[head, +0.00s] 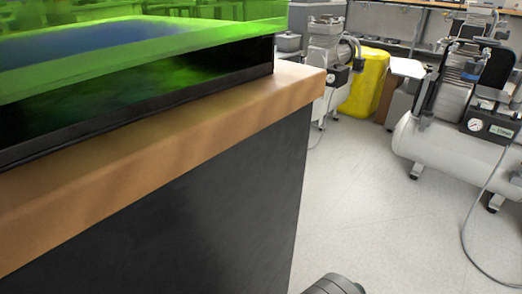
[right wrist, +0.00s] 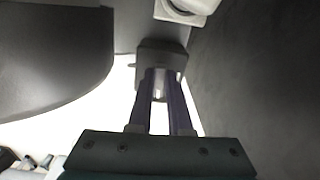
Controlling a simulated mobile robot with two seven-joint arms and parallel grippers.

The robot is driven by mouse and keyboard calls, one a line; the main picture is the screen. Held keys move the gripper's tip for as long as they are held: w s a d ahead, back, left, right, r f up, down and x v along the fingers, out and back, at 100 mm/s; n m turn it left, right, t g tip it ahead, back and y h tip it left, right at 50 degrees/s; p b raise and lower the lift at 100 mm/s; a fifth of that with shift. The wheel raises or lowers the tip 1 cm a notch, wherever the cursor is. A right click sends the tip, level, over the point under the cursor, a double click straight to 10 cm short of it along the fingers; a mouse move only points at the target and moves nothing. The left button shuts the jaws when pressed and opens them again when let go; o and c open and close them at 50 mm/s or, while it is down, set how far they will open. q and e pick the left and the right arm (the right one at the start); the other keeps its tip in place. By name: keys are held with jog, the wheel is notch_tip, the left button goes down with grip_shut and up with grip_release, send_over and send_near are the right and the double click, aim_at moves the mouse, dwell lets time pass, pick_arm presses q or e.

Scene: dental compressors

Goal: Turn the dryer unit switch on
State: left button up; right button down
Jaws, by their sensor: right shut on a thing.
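In the right wrist view, my right gripper (right wrist: 161,78) has its two dark purple fingers close together. Their tips meet a small dark grey box-like part (right wrist: 161,54), and the gripper is shut on it. I cannot tell for sure whether this part is the dryer unit switch; its face is hidden by the fingers and in shade. My right gripper does not show in the head view. My left gripper is in neither view.
A wood-edged counter (head: 290,92) with a dark side and a green see-through case (head: 200,50) fills the left. White-tank compressor (head: 430,140) stands right, its cable on the floor. Another compressor (head: 328,50) and a yellow bin (head: 368,82) stand behind. Middle floor (head: 370,200) is clear.

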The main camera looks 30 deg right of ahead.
jog(key=n+p, duration=0.1)
jog(key=n, duration=0.2)
jog(key=shift+s+d+r, duration=0.1)
jog(key=shift+s, duration=0.05)
jog(key=n+p, duration=0.2)
jog(key=n, duration=0.2)
jog(key=shift+s+d+n, duration=0.1)
jog(key=shift+d+n, duration=0.05)
jog(key=shift+n, duration=0.15)
jog(key=n, duration=0.5)
jog(key=shift+d+p, duration=0.2)
jog(key=shift+p, duration=0.15)
jog(key=shift+d+n, duration=0.15)
jog(key=shift+n, duration=2.05)
jog(key=c, duration=0.8)
grip_release()
jog(key=shift+c, duration=0.2)
